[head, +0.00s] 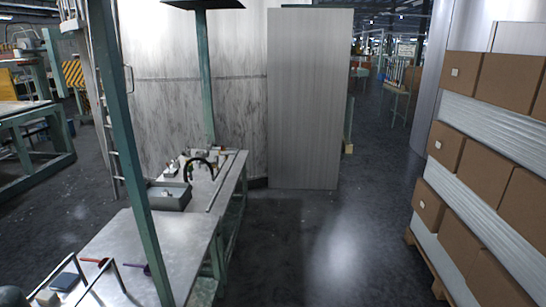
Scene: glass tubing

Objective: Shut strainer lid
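I cannot make out a strainer or its lid in the head view. The bench (185,240) at the lower left holds small items too small to name surely. On it are a red-handled item (94,262), a purple item (137,267) and a small dark blue block (64,281) by a thin black frame. Further back stand a grey tray (170,196) and a dark curved hoop (187,166) among small fittings. My gripper does not show in this view.
A green post (127,130) rises in front of the bench. A tall grey panel (308,100) stands behind. Stacked brown boxes (463,225) on a pallet line the right side. The dark floor (345,245) between bench and boxes is clear.

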